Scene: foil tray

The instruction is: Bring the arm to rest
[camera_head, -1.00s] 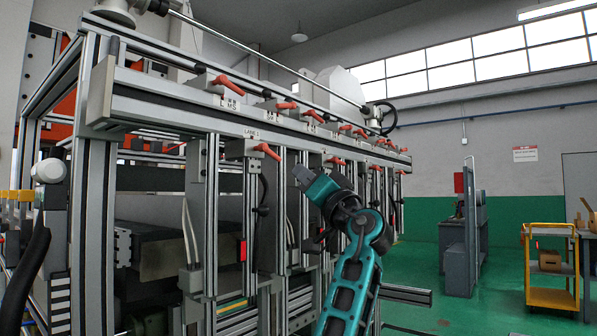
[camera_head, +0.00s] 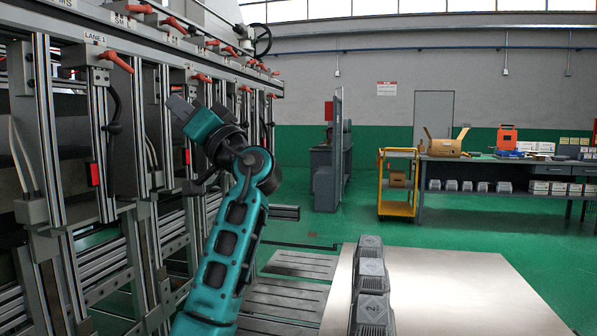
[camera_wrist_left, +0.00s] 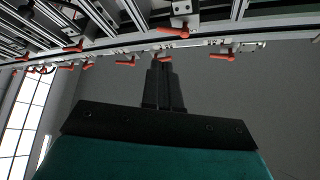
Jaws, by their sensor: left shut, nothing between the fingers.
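My left arm (camera_head: 227,245), teal with black joints, rises from the bottom of the head view in front of the metal rack. Its gripper (camera_head: 178,106) points up and to the left, close to the rack's uprights in the picture; I cannot tell the gap. In the left wrist view, the two dark fingers (camera_wrist_left: 163,68) are shut together with nothing between them. They point towards a rail with red levers. My right gripper is in neither view.
The aluminium rack (camera_head: 140,40) with red levers fills the left. A pale table (camera_head: 450,285) at lower right holds grey ribbed blocks (camera_head: 371,275). A yellow cart (camera_head: 398,211) and a workbench (camera_head: 500,170) stand further back. Green floor between is clear.

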